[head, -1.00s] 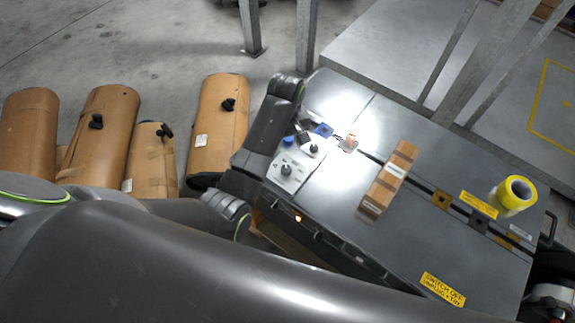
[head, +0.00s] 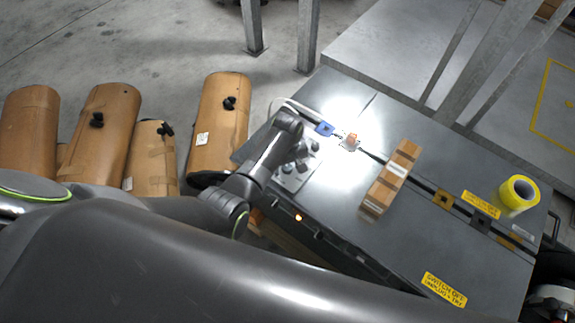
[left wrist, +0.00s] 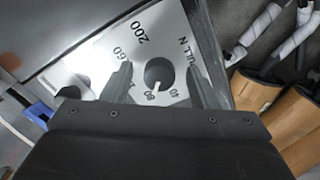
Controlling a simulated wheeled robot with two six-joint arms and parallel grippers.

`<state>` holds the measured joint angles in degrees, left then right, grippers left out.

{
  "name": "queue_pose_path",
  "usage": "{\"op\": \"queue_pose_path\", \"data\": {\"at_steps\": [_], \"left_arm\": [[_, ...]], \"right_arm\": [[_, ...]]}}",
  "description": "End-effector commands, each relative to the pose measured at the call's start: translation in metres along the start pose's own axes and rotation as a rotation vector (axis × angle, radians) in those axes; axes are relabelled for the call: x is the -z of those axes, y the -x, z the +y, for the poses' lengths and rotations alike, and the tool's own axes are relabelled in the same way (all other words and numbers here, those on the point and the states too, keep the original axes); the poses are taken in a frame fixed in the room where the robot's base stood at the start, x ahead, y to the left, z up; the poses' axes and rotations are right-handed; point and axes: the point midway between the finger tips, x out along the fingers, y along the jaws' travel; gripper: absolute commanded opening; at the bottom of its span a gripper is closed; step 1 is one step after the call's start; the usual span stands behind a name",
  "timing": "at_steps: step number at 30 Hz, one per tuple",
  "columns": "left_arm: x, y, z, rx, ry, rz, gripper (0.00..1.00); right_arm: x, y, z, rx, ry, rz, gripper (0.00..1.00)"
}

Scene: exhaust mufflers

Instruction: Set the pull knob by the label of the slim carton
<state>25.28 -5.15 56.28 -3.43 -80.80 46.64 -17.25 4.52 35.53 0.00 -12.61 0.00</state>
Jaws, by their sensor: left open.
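The pull knob (left wrist: 159,74) is a dark round knob with a white pointer line. It sits on a pale dial plate (left wrist: 140,32) printed with 200, 160, 80, 40 and a partly hidden "PULL N". The pointer faces the lower edge, between 80 and 40. My left gripper (left wrist: 160,76) is open, one finger on each side of the knob; contact cannot be told. In the head view my left gripper (head: 297,162) covers much of the plate (head: 291,182). The slim carton (head: 389,180) lies on the grey bench top; its white label (head: 397,170) is too small to read.
A yellow tape roll (head: 518,194) stands at the bench's right end. A blue piece (head: 325,129) and a small orange-topped part (head: 351,141) lie beyond the dial. Bench top around the carton is mostly clear.

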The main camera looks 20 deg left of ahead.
Motion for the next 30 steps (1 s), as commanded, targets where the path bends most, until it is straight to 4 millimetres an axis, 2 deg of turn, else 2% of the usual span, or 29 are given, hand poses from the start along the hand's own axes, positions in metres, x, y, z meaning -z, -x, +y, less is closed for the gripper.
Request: {"op": "queue_pose_path", "data": {"at_steps": [6, 16, 23, 30], "left_arm": [[0.000, 0.000, 0.000, 0.000, 0.000, 0.000, 0.54], [0.000, 0.000, 0.000, 0.000, 0.000, 0.000, 0.10], [0.000, 0.001, 0.000, 0.000, -0.014, 0.000, 0.09], [0.000, 0.003, 0.000, 0.001, -0.113, -0.001, 0.09]], "right_arm": [[0.000, 0.000, 0.000, 0.000, 0.000, 0.000, 0.36], [0.001, 0.000, 0.000, 0.000, 0.000, 0.001, 0.36], [0.001, 0.002, 0.000, 0.000, 0.000, 0.001, 0.36], [0.002, 0.010, 0.001, 0.000, 0.000, 0.001, 0.36]]}}
